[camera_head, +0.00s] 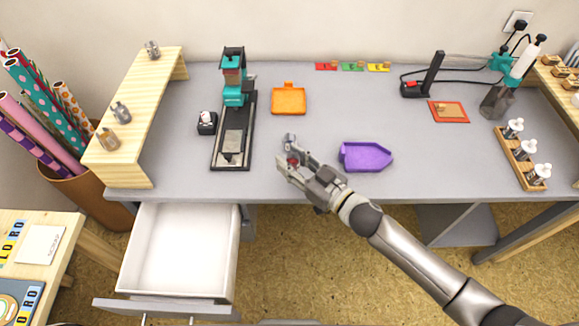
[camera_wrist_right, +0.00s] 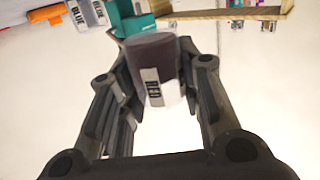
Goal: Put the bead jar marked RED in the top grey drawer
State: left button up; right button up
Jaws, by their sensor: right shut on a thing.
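My right gripper (camera_head: 285,164) is shut on the bead jar (camera_head: 293,158) above the front part of the grey desk, left of the purple tray. In the right wrist view the jar (camera_wrist_right: 155,60) sits between the fingers (camera_wrist_right: 158,100), with a dark body and a white label that appears to read RED. The fingers hide part of it in the head view. The top grey drawer (camera_head: 180,250) is pulled open below the desk's left front. Its white inside looks empty. My left gripper is not in view.
A purple tray (camera_head: 366,157) lies right of the gripper, and an orange tray (camera_head: 288,100) behind it. A black and teal press (camera_head: 233,120) stands left of it. A wooden riser (camera_head: 140,100) with several small jars stands above the drawer's left side.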

jog(key=shift+w+a+f, duration=0.2)
jog(key=shift+w+f, duration=0.4)
jog(key=shift+f, duration=0.2)
jog(key=shift+w+a+f+b, duration=0.1)
jog(key=shift+w+f+b, duration=0.15)
jog(key=shift+f, duration=0.35)
jog(key=shift+w+a+f+b, duration=0.1)
jog(key=shift+f+b, duration=0.1)
jog(key=shift+f, duration=0.9)
jog(key=shift+f, duration=0.1)
jog(key=shift+f, duration=0.2)
jog(key=o, duration=1)
jog(key=shift+r, duration=0.1)
